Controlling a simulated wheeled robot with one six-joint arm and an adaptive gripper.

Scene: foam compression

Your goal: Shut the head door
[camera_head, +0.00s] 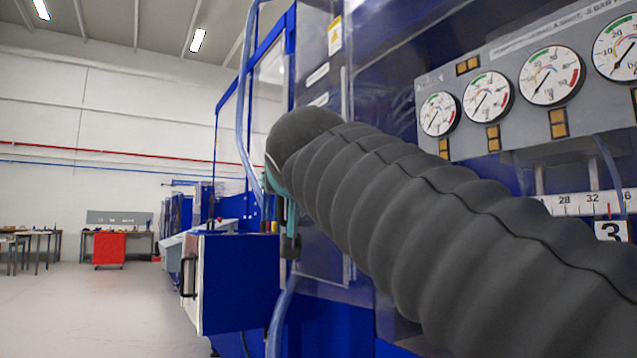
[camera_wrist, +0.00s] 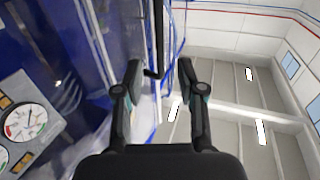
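A tall clear panel in a blue frame (camera_head: 268,85) stands at the machine's left side, partly behind my arm. It looks like the head door, but I cannot tell how far it is open. My gripper (camera_wrist: 158,72) is open, with its two fingers spread apart. A dark upright bar with a bent lower end (camera_wrist: 157,38) shows between and beyond the fingertips; it looks like a handle, and I cannot tell whether the fingers touch it. In the head view my gripper (camera_head: 285,225) is mostly hidden behind the dark ribbed sleeve of my arm.
A blue box-like panel with a white face and black handle (camera_head: 222,285) juts out low at the left. A gauge panel (camera_head: 470,125) lies close at the right, behind my arm. Open floor (camera_head: 90,310) and a red cabinet (camera_head: 109,249) are at the far left.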

